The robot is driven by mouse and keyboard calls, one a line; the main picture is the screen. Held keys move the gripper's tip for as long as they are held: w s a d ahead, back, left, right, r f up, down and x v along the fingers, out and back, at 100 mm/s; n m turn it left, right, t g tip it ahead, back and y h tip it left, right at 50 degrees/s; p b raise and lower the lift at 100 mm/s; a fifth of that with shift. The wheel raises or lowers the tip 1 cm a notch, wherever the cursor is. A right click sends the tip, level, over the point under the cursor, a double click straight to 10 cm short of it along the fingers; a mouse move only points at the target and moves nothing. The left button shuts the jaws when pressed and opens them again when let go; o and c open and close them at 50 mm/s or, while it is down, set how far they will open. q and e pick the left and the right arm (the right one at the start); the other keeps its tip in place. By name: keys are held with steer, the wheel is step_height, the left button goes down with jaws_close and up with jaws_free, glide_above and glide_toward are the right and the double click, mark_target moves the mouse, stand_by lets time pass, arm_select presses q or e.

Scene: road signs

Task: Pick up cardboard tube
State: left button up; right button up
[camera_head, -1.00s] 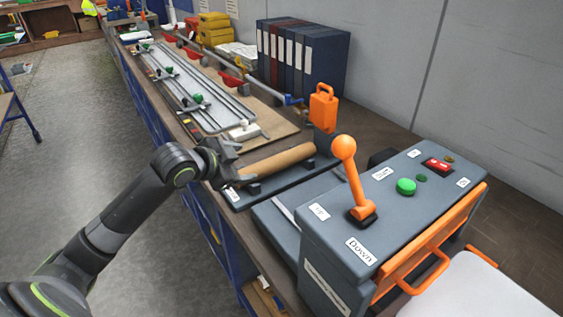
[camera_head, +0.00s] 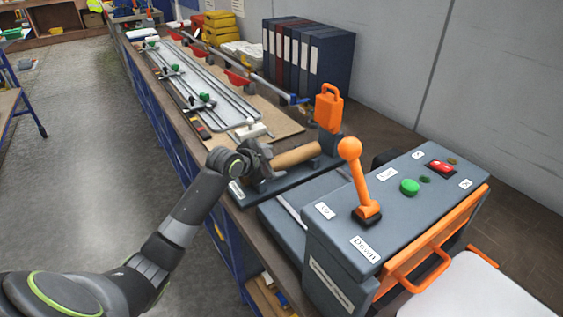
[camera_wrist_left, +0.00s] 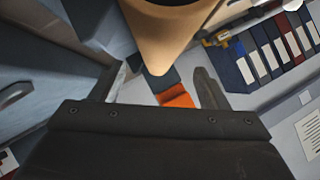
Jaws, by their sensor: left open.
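The cardboard tube (camera_head: 297,155) is a tan cylinder lying across a dark holder (camera_head: 290,180) on the bench, behind the control box. My left gripper (camera_head: 265,158) is at the tube's left end and hides that end in the head view. In the left wrist view the tube (camera_wrist_left: 165,35) shows large at the top, with a dark hollow end. My left gripper's two fingers (camera_wrist_left: 162,86) are apart there, with the tube just beyond them. I cannot tell whether they touch it. My right gripper is not in view.
A grey control box (camera_head: 400,215) with an orange lever (camera_head: 354,172) stands at the near right. An orange padlock-shaped piece (camera_head: 329,107) rises behind the tube. Several binders (camera_head: 300,62) stand against the wall. Metal rails (camera_head: 205,90) lie on the bench at the left.

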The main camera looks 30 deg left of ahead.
mark_target(279, 160)
arm_select(q)
steer(key=shift+x, duration=2.1)
steer(key=shift+s+f, duration=0.1)
steer(key=shift+s, duration=0.05)
steer(key=shift+c, duration=0.2)
steer(key=c, duration=1)
steer(key=shift+c, duration=0.4)
